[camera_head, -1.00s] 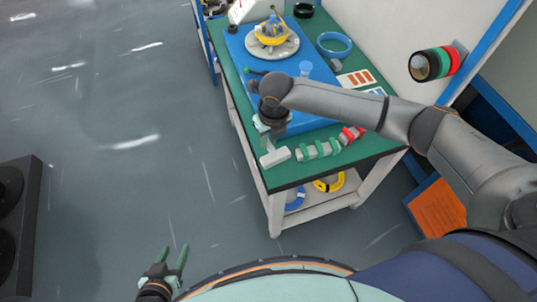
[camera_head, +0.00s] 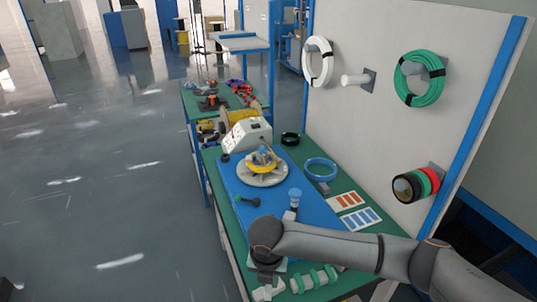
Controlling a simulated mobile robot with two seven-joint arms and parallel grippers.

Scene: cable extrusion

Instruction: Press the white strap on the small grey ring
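I cannot make out a small grey ring for certain. A small white piece (camera_head: 289,215), possibly the strap, shows below a blue knob (camera_head: 295,194) on the blue mat (camera_head: 238,208). My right arm comes in from the right and reaches over the front of the bench. My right gripper (camera_head: 267,279) points down near the bench's front edge, beside a white block (camera_head: 268,293). Its fingers are mostly hidden by the wrist, so its opening does not show. My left gripper is out of view.
A round grey stand (camera_head: 262,177) carries a yellow cable coil (camera_head: 260,161). A blue cable ring (camera_head: 320,169) and printed cards (camera_head: 345,201) lie to the right on the green bench. A white device (camera_head: 245,137) stands behind. White (camera_head: 309,60) and green coils (camera_head: 403,83) hang on the wall.

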